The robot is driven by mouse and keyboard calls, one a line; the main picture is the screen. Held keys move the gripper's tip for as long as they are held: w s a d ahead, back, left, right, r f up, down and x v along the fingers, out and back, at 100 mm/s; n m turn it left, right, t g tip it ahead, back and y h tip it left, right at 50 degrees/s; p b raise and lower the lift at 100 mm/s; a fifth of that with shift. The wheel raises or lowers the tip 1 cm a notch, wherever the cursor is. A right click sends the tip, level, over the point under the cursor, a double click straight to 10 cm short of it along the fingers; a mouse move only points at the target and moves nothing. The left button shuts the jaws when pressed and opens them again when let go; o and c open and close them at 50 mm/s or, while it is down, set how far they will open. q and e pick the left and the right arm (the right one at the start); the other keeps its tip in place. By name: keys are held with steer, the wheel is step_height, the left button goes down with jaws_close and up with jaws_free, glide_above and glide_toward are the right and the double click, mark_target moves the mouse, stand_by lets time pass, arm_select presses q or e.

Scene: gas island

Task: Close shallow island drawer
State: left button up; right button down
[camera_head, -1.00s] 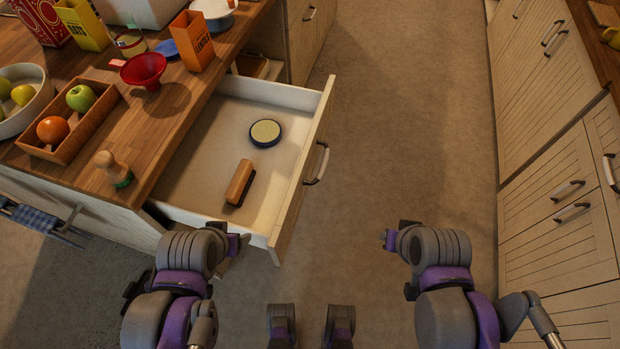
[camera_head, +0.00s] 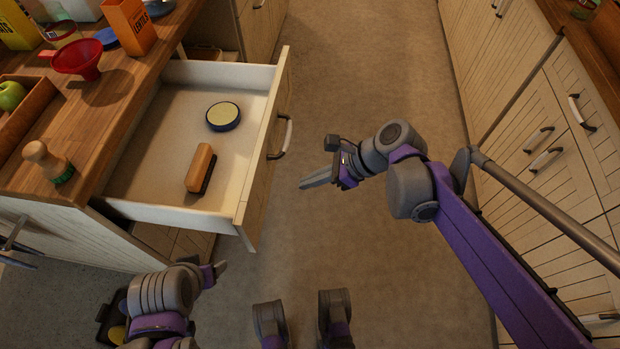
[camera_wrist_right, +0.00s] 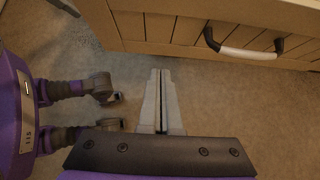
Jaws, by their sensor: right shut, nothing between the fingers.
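The shallow island drawer (camera_head: 150,165) stands pulled out from the wooden-topped island (camera_head: 118,110) in the head view. Its handle (camera_head: 287,138) is on the outer front face. A round tin (camera_head: 223,116) and a wooden brush (camera_head: 200,168) lie inside. My right gripper (camera_head: 304,185) is shut and empty, to the right of the drawer front and apart from it. In the right wrist view my right gripper (camera_wrist_right: 160,75) points toward a panelled front with a handle (camera_wrist_right: 245,50). My left arm is low at the left; its fingertips (camera_head: 220,268) show only in part.
On the island top are a red funnel (camera_head: 80,58), an orange box (camera_head: 128,26) and a wooden-handled brush (camera_head: 48,160). Cabinets with drawers (camera_head: 560,130) line the right side. The floor (camera_head: 370,75) between is clear.

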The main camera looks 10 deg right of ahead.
mark_target(263, 191)
steer(key=x, duration=0.2)
steer(key=a+r+b+x, duration=0.1)
steer(key=x, duration=0.5)
steer(key=shift+w+a+b, duration=0.25)
steer(key=shift+a+b, duration=0.1)
steer(key=shift+a, duration=0.05)
steer(key=shift+w+a+r, duration=0.1)
steer(key=shift+w+a, duration=0.05)
steer(key=shift+a, duration=0.25)
